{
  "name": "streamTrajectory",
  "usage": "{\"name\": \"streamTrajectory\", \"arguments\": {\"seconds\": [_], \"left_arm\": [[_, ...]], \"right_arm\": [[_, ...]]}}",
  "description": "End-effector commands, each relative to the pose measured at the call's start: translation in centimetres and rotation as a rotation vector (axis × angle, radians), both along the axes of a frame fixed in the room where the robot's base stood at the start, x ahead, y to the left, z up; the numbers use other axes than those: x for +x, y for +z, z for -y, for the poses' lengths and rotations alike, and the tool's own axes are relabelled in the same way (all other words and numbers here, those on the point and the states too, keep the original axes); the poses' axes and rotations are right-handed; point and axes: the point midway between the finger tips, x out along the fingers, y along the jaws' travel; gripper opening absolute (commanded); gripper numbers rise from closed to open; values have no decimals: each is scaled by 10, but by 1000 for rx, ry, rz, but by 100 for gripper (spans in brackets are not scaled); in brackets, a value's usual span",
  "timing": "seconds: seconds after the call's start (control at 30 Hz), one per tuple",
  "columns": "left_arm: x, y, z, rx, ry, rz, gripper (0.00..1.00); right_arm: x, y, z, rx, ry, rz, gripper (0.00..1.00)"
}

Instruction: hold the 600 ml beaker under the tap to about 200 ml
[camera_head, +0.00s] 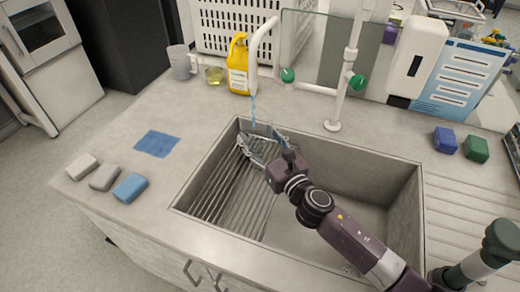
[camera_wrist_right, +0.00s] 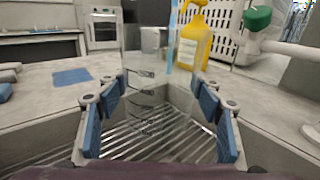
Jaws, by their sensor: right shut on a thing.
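My right gripper (camera_head: 264,150) is over the left part of the sink, shut on the clear glass beaker (camera_head: 262,129). In the right wrist view the beaker (camera_wrist_right: 150,100) stands upright between the blue finger pads of the right gripper (camera_wrist_right: 165,105), with dark marks on its wall. The white tap spout (camera_head: 254,62) curves down above it. A thin blue water stream (camera_head: 253,106) falls from the spout to the beaker; it also shows in the right wrist view (camera_wrist_right: 173,40). The water level is too unclear to read. My left gripper is out of view.
The sink (camera_head: 378,182) has a wire rack (camera_head: 225,195) in its left part. A yellow bottle (camera_head: 238,66), a grey jug (camera_head: 180,63) and a small beaker (camera_head: 214,75) stand behind it. A blue cloth (camera_head: 157,143) and sponges (camera_head: 104,177) lie left. A white pipe (camera_head: 345,85) rises behind the sink.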

Motion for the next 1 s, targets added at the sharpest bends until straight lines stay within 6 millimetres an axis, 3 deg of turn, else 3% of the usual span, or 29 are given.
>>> {"name": "streamTrajectory", "arguments": {"seconds": [0.4,1.0], "left_arm": [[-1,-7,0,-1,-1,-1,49],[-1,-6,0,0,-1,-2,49]], "right_arm": [[42,1,-8,1,1,2,31],[43,1,-8,1,1,2,31]]}}
